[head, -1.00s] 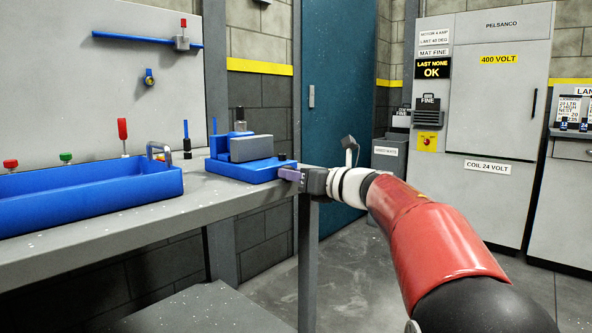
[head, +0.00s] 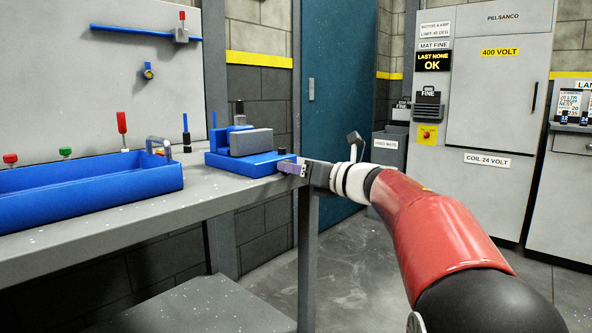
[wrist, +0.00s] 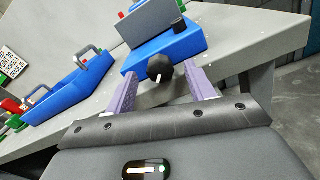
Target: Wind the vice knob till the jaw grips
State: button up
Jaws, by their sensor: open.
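The blue vice (head: 238,160) with its grey jaw block (head: 251,142) sits on the bench near its right end. In the wrist view the blue vice base (wrist: 172,52) shows a black round knob (wrist: 160,68) with a white mark on its front face. My gripper (wrist: 158,84) is open, its two purple fingers on either side of the knob, with gaps visible between finger and knob. In the head view my gripper (head: 288,167) is at the vice's right front edge, and the knob is hidden there.
A blue tray (head: 90,190) with a grey handle stands left of the vice on the grey bench (head: 130,222). A grey panel with a blue rail (head: 135,31) is behind. Grey cabinets (head: 498,95) stand at right; floor is clear between.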

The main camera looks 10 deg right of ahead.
aim_at(289, 175)
jog(key=v, duration=0.7)
jog(key=shift+c, duration=1.1)
jog(key=shift+w+a+f+n+b, duration=0.15)
jog(key=shift+n+b, duration=0.25)
jog(key=shift+n, duration=0.2)
jog(key=shift+c, duration=0.3)
jog(key=w+a+n, duration=0.3)
jog(key=w+n, duration=0.1)
jog(key=w, duration=0.1)
jog(key=w+a+n, duration=0.2)
jog(key=shift+w+a+r, duration=0.2)
jog(key=shift+w+a, duration=0.1)
jog(key=shift+w, duration=0.1)
